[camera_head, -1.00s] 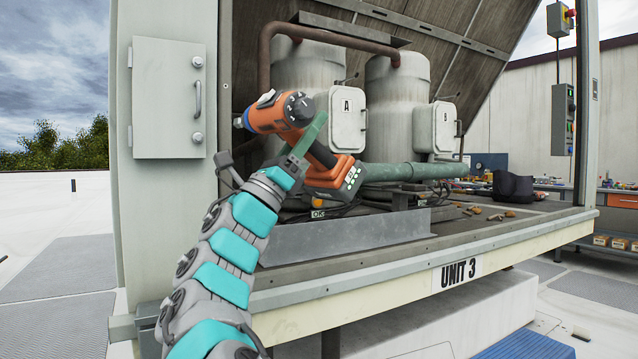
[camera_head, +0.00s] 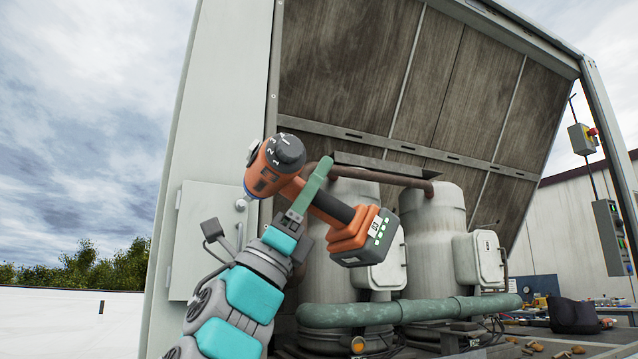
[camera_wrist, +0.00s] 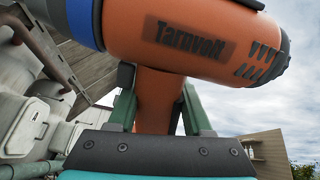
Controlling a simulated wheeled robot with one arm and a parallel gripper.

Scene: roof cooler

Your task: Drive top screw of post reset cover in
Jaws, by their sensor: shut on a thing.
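My gripper (camera_head: 314,188) is shut on the handle of an orange and black power drill (camera_head: 355,231). The drill is held in the air before the left part of the cooler unit. Its battery end with green lights points right and its dark numbered dial is at the upper left. In the wrist view the drill body (camera_wrist: 190,32) lies across the top, with green fingers on both sides of the handle. At the far right are a small box with a red button (camera_head: 583,139) and a grey-green control box (camera_head: 613,236). I cannot tell which is the reset cover; no screw shows.
A grey cabinet door (camera_head: 196,235) stands behind my arm. Two grey tanks (camera_head: 436,215) and a green pipe (camera_head: 400,310) fill the unit's bay under the raised panel (camera_head: 400,80). A dark bundle (camera_head: 573,316) and small loose parts lie at the lower right.

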